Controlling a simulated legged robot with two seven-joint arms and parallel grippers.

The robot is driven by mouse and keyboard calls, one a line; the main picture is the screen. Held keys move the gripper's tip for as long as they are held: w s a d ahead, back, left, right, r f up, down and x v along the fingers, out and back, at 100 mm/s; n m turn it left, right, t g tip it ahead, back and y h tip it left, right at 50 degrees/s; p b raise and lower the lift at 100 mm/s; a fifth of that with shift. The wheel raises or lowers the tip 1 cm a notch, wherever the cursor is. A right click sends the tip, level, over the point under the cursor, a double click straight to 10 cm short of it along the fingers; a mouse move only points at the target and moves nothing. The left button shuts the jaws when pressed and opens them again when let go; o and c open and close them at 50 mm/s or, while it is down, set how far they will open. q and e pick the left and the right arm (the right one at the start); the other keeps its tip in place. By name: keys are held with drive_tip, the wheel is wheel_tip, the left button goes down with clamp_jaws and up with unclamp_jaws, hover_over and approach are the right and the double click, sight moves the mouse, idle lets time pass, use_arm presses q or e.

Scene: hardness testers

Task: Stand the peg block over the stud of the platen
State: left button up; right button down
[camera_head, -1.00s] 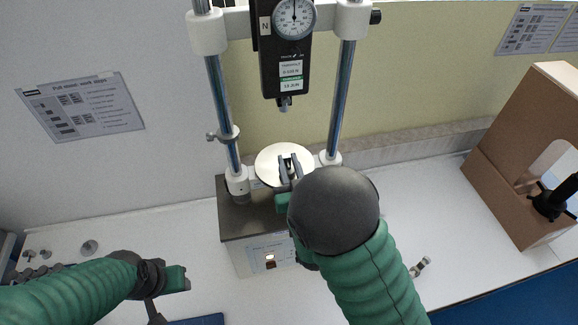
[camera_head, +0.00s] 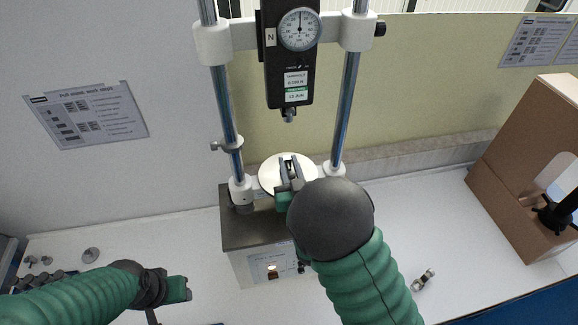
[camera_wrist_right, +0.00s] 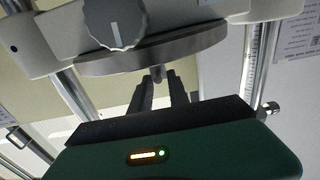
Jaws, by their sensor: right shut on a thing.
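The platen (camera_head: 269,181) is a pale round disc on the tester's base, between the two columns. It also shows edge-on in the wrist view (camera_wrist_right: 205,47). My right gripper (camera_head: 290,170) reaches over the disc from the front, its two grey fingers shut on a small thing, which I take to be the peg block. Only a small grey bit shows between the fingertips (camera_wrist_right: 157,74) in the wrist view. The stud is not distinguishable, and I cannot tell whether the block touches the platen. My left gripper (camera_head: 180,289) is at lower left, away from the tester; its jaw opening is unclear.
The force gauge (camera_head: 291,60) hangs above the platen, its hook (camera_head: 289,115) over the disc. Chrome columns (camera_head: 222,100) stand on both sides. A cardboard-brown box (camera_head: 500,190) stands at right. A small metal part (camera_head: 424,280) lies on the bench, right of my right arm.

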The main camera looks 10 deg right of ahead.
drive_tip(key=shift+s+f+b, duration=0.1)
drive_tip(key=shift+f+b, duration=0.1)
drive_tip(key=shift+b, duration=0.4)
idle(0.7)
idle(0.4)
drive_tip(key=c, duration=1.2)
unclamp_jaws()
drive_tip(key=shift+o, duration=0.2)
